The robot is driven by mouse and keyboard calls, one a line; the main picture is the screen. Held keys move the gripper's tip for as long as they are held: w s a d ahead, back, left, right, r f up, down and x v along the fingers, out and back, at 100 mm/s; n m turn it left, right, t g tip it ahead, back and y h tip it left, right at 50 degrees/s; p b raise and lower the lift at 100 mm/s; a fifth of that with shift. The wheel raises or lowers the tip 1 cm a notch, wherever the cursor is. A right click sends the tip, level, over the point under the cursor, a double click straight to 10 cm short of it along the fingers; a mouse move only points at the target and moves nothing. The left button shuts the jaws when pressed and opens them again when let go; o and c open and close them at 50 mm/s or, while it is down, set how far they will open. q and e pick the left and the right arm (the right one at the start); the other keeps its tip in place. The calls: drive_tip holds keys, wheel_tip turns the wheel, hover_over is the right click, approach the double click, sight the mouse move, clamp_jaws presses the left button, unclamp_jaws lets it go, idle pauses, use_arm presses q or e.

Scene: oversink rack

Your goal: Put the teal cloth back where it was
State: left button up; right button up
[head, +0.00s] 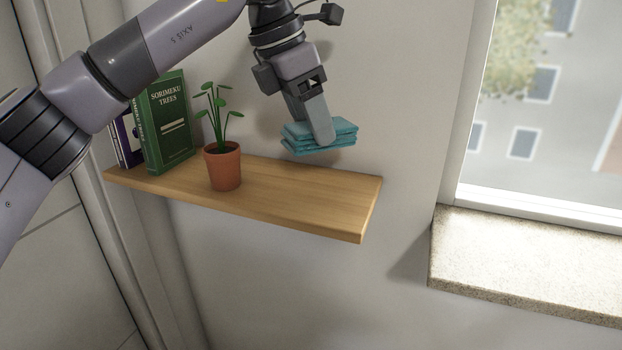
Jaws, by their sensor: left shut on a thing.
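A folded teal cloth (338,140) is in the head view, over the right part of a wooden wall shelf (330,208). My left gripper (322,138) points down and is shut on the cloth. The cloth appears held a little above the shelf board, near the wall, and lies about level. Part of the cloth is hidden behind the gripper finger. My right gripper is not in view.
A potted plant (224,168) in a terracotta pot stands on the shelf left of the cloth. Green and dark books (168,125) stand at the shelf's left end, partly behind my arm. The shelf's right end is bare. A stone window sill (530,262) lies to the right, below the window.

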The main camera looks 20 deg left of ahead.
use_arm(q)
wheel_tip(320, 180, down, 9)
drive_tip(key=shift+r, duration=0.15)
idle(0.4)
drive_tip(key=o, duration=1)
drive_tip(key=v, duration=1.2)
